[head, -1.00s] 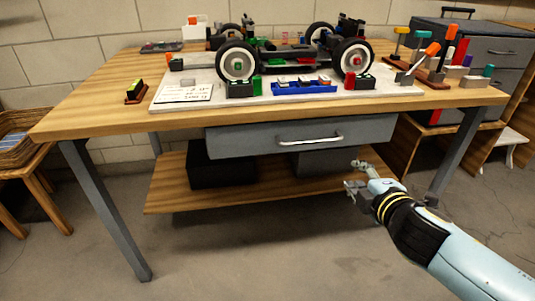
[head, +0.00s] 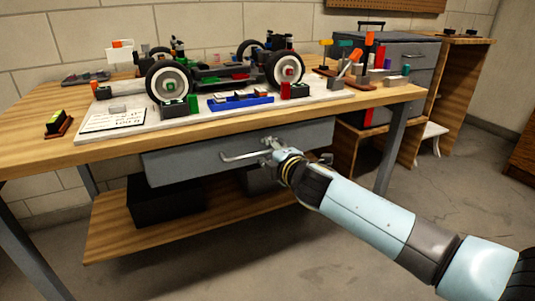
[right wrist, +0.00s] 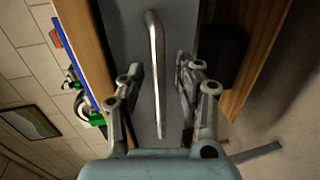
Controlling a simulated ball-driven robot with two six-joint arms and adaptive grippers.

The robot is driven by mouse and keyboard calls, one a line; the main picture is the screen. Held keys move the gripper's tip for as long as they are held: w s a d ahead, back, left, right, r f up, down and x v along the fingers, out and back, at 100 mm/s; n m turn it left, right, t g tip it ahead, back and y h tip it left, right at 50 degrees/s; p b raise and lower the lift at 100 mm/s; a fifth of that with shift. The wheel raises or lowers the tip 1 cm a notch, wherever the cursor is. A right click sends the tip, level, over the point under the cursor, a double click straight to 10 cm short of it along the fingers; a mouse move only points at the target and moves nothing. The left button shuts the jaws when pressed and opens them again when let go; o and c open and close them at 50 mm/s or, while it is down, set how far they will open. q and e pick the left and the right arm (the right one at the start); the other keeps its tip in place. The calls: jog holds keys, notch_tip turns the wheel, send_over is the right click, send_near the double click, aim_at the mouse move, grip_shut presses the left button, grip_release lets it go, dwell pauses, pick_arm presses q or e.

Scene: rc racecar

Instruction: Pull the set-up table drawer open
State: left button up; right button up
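The set-up table (head: 60,158) has a grey drawer (head: 190,164) under its wooden top, with the drawer front close under the table's front edge. A silver bar handle (head: 240,158) runs across the drawer front. My right gripper (head: 268,152) is at the right end of the handle in the head view. In the right wrist view the gripper (right wrist: 158,72) is open, with one finger on each side of the handle (right wrist: 156,60). Gaps show between both fingers and the bar. My left gripper is in neither view.
An RC car chassis (head: 222,74) stands on a white board on the tabletop, with small parts and a blue tray (head: 240,101). A lower shelf (head: 110,235) holds a black bin (head: 165,200). A grey cabinet (head: 410,60) stands at the right. The floor in front is clear.

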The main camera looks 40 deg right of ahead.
jog(key=shift+w, duration=0.15)
jog(key=shift+c, duration=0.2)
grip_shut()
dwell(0.3)
